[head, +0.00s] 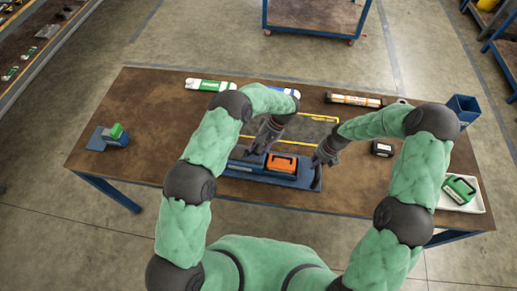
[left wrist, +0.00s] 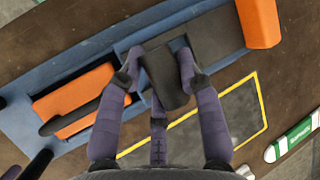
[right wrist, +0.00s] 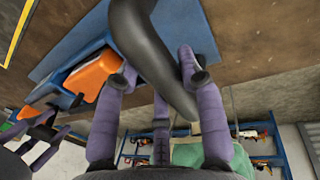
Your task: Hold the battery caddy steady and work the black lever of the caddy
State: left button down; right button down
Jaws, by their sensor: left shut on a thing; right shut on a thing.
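The blue battery caddy (head: 300,183) lies near the front edge of the table, with an orange battery (head: 282,163) in it. My right gripper (right wrist: 160,72) is shut on a thick, curved black handle (right wrist: 143,40) at the caddy's right end. The left wrist view also shows the orange battery (left wrist: 72,95) beside a dark bar, and another orange part (left wrist: 258,22). My left arm hides the caddy's left part in the head view.
A yellow-lined dark mat (head: 312,127) lies behind the caddy. White-green (head: 208,85) and black-orange (head: 355,99) cylinders lie at the back. A blue bin (head: 463,108), a black box (head: 382,149) and a white tray (head: 475,200) with a green battery stand right. A blue-green device (head: 110,136) stands left.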

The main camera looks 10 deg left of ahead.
pick_arm(q)
jog(key=shift+s+d+f, duration=0.2)
jog(key=shift+d+f, duration=0.05)
jog(key=shift+d, duration=0.15)
pick_arm(e)
jog(key=shift+s+a, duration=0.1)
jog(key=shift+a, duration=0.15)
pick_arm(q)
jog(key=c, duration=0.8)
grip_release()
jog(key=shift+w, duration=0.1)
pick_arm(e)
jog(key=shift+d, duration=0.15)
pick_arm(q)
jog(key=shift+a+r, duration=0.1)
jog(key=shift+w+r, duration=0.15)
jog(key=shift+r, duration=0.05)
jog(key=v, duration=1.1)
jog(key=shift+r, duration=0.2)
jog(key=shift+w, duration=0.1)
